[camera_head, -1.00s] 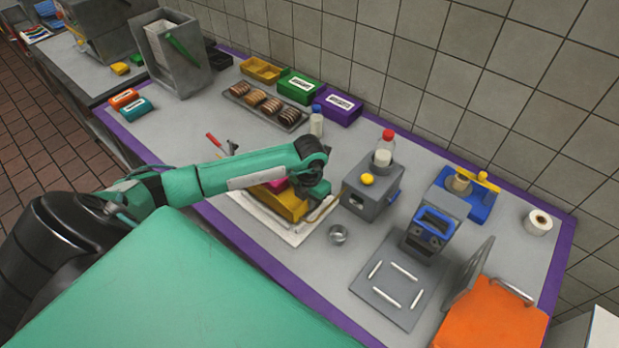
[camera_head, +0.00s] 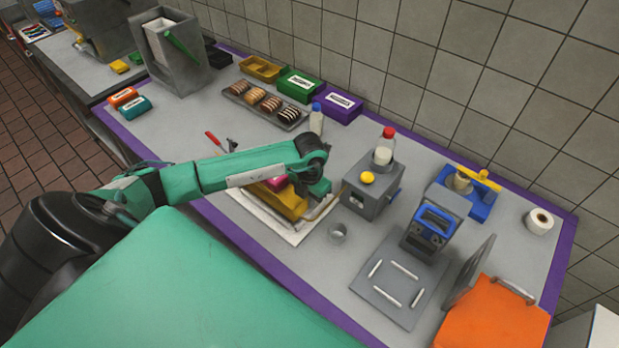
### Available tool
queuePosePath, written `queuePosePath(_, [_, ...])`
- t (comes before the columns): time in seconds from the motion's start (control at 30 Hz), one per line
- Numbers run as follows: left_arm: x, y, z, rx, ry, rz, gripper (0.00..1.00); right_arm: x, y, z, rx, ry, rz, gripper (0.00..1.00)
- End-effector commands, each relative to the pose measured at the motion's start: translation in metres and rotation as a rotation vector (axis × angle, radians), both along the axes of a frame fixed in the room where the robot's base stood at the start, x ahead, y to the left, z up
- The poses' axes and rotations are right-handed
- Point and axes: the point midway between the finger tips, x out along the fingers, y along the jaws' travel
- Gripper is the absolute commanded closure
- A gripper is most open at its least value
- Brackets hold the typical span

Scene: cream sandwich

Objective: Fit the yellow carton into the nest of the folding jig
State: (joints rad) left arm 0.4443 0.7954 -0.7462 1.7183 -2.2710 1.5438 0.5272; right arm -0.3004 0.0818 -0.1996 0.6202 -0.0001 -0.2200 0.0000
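A yellow block-like body (camera_head: 287,205), which may be the yellow carton, lies on a white board (camera_head: 252,208) under my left arm. A pink piece (camera_head: 276,184) shows on it. My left gripper (camera_head: 317,192) points down at its right end; the fingertips are hidden, so I cannot tell whether they touch or hold it. An open yellow tray (camera_head: 262,68) also stands at the back. Which fixture is the folding jig is unclear; a grey plate (camera_head: 393,310) with white strips forming a rectangle lies at the front right. My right gripper is out of view.
A metal cup (camera_head: 338,232) is in front. A grey-blue device (camera_head: 432,228) and an orange box (camera_head: 492,318) stand at the right.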

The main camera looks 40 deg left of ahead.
Motion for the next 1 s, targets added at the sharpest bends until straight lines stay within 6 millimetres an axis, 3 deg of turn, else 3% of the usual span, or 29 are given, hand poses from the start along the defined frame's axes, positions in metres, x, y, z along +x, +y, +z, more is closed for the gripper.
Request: queuePosePath(1.0, [-0.0002,0.0005,-0.0028,0.001,0.0,0.001,1.0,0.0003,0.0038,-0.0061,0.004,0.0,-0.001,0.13])
